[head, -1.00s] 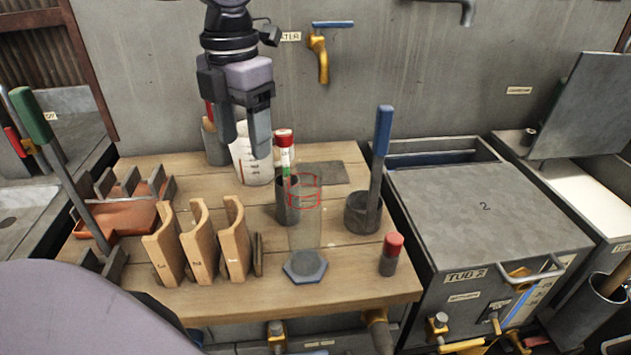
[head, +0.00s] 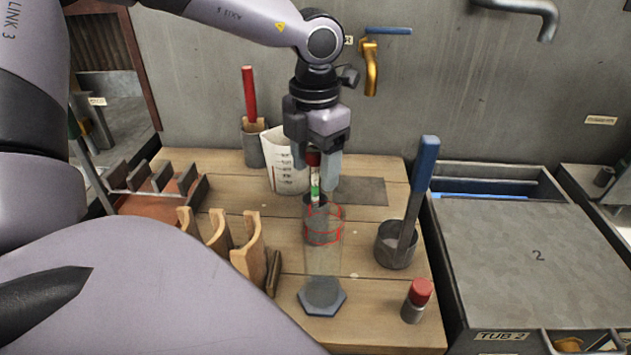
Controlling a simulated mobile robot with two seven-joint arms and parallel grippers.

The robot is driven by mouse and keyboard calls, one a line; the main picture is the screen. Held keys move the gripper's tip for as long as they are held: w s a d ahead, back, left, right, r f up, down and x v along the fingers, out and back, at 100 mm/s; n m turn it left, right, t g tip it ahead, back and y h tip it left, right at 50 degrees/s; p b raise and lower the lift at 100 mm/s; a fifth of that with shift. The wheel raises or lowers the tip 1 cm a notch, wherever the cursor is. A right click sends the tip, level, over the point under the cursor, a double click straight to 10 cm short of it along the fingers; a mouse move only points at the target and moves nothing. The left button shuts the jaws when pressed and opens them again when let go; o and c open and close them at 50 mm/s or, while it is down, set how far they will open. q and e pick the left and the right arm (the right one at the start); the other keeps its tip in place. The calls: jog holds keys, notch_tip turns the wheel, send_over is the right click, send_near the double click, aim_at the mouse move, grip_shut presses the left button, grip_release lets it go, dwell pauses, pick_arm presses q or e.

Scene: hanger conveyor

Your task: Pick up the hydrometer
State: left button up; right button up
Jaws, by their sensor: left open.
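The hydrometer (head: 316,180) has a red top and a white and green stem. My right gripper is not in view.
A white measuring jug (head: 284,170) stands close behind the gripper. A grey cup with a blue-handled tool (head: 424,165) and a red-capped bottle (head: 417,300) are at the right. Wooden holders (head: 245,245) stand at the left. A flat dark plate (head: 362,191) leaves low room behind right.

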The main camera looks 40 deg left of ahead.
pick_arm(q)
jog(key=shift+f, duration=0.25)
jog(key=c, duration=0.8)
jog(key=shift+c, duration=0.2)
